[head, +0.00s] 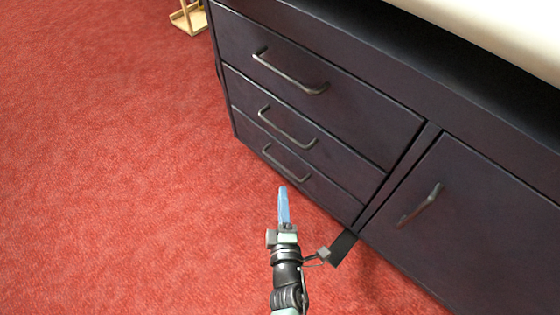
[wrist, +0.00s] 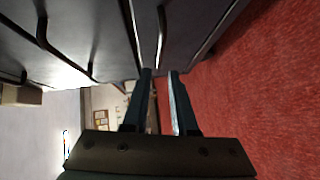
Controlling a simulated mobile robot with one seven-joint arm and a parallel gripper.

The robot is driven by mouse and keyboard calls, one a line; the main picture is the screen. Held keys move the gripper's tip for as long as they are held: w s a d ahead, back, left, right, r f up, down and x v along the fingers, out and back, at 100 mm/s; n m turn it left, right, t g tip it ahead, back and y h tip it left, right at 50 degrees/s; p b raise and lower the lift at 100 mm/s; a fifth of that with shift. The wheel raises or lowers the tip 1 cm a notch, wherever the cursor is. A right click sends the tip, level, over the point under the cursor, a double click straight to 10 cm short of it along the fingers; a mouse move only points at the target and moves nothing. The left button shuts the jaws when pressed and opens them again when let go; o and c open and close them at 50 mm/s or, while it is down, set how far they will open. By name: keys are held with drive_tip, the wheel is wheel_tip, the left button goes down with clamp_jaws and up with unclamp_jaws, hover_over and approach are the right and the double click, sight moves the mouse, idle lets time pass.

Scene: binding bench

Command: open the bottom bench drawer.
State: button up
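The bottom bench drawer (head: 318,186) is the lowest of three stacked dark drawers in the head view, and its front looks flush with the bench. Its bar handle (head: 284,163) is dark metal; it also shows in the wrist view (wrist: 161,38). My gripper (head: 282,188) is in front of this drawer, its tips just below the handle in the head picture. In the wrist view my gripper (wrist: 160,72) has two separated fingers with nothing held between them. The handle lines up with the gap between the tips; I cannot tell whether it reaches in between them.
Above are the middle drawer handle (head: 287,127) and top drawer handle (head: 289,72). A cabinet door (head: 478,208) with its own handle (head: 419,205) is on the right. Red carpet (head: 120,180) is clear in front. A small wooden object (head: 188,17) stands at the far left.

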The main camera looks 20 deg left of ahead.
sight(281, 168)
drive_tip(key=shift+b+x, duration=2.05)
drive_tip(key=shift+x, duration=3.25)
clamp_jaws()
